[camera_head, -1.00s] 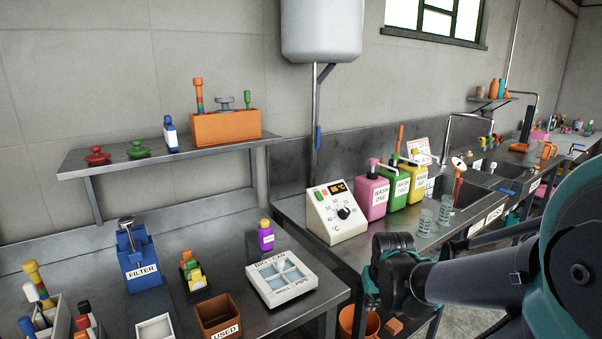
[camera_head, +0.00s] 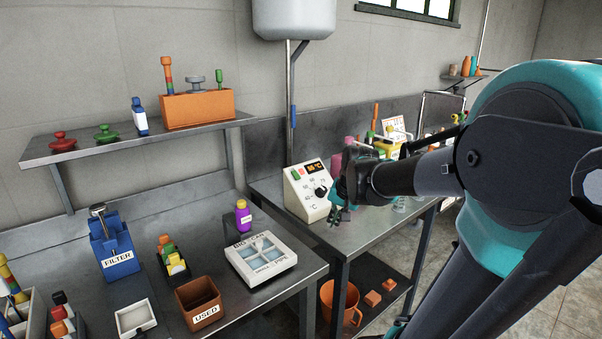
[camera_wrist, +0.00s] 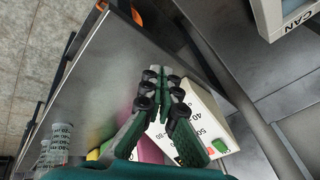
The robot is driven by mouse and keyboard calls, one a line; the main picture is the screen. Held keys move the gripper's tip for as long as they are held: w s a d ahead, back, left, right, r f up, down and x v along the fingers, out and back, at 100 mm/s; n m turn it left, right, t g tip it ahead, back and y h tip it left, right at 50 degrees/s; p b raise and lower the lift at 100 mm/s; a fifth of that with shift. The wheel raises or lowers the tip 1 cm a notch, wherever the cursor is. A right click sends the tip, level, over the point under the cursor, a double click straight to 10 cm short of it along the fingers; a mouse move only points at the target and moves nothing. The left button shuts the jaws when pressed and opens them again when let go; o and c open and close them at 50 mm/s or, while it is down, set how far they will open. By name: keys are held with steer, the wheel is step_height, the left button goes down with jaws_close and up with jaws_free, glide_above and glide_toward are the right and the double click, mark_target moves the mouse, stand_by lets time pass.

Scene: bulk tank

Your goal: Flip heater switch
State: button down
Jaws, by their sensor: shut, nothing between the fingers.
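The heater control box (camera_head: 303,196) is white and sloped, with a lit orange display, a black dial (camera_head: 321,191) and small red and green switch pieces (camera_head: 297,174) at its upper left. It stands on the right bench. In the wrist view the box (camera_wrist: 200,115) lies below and right of the fingers, partly hidden by them, with a green switch piece (camera_wrist: 221,146) near its lower edge. My gripper (camera_head: 341,215) is in front of the box's right side, its fingers angled down. In the wrist view my gripper (camera_wrist: 163,78) has its fingertips together and empty.
Pump bottles, including a pink one (camera_wrist: 149,151), stand behind my gripper, with glass beakers (camera_wrist: 58,140) beside them. An orange bucket (camera_head: 340,303) is on the lower shelf.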

mark_target(299, 178)
steer(key=w+a+r+m+y, duration=0.1)
steer(key=w+a+r+m, duration=0.2)
steer(key=w+r, duration=1.1)
step_height(299, 178, up, 4)
steer(key=m, duration=0.3)
steer(key=shift+w+a+r+t+y, duration=0.2)
steer(key=shift+w+t+y, duration=0.1)
steer(key=shift+y, duration=0.1)
steer(key=shift+f, duration=0.1)
steer(key=x, duration=1.4)
steer(key=shift+f+t+y, duration=0.4)
steer(key=shift+f+t, duration=0.1)
steer(key=shift+a+r, duration=0.1)
steer(key=shift+r, duration=0.05)
